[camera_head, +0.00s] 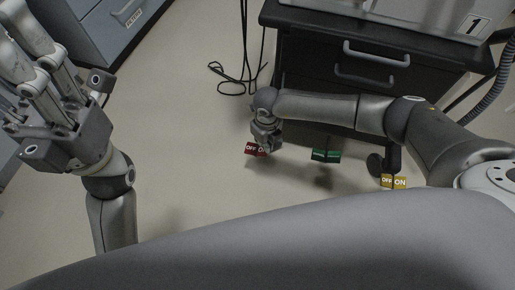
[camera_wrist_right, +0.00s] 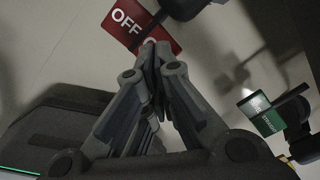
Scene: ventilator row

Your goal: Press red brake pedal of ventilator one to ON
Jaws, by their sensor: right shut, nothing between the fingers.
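The red brake pedal (camera_head: 251,149) is low at the front of ventilator one (camera_head: 370,50), which bears a "1" label. Its "OFF" half shows in the head view, and the rest is partly covered by my right gripper (camera_head: 266,142). In the right wrist view the red pedal (camera_wrist_right: 128,20) shows "OFF" and part of an "O". The shut fingertips of my right gripper (camera_wrist_right: 158,50) overlap its "ON" side; whether they touch it I cannot tell. My left gripper (camera_head: 35,55) is raised at the left, away from the pedal; its fingertips are cut off by the frame edge.
A green pedal (camera_head: 326,155) and a yellow "OFF ON" pedal (camera_head: 394,182) sit to the right of the red one. Black cables (camera_head: 245,70) hang to the floor beside the ventilator. A grey cabinet (camera_head: 105,35) stands at the upper left. Open floor lies between.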

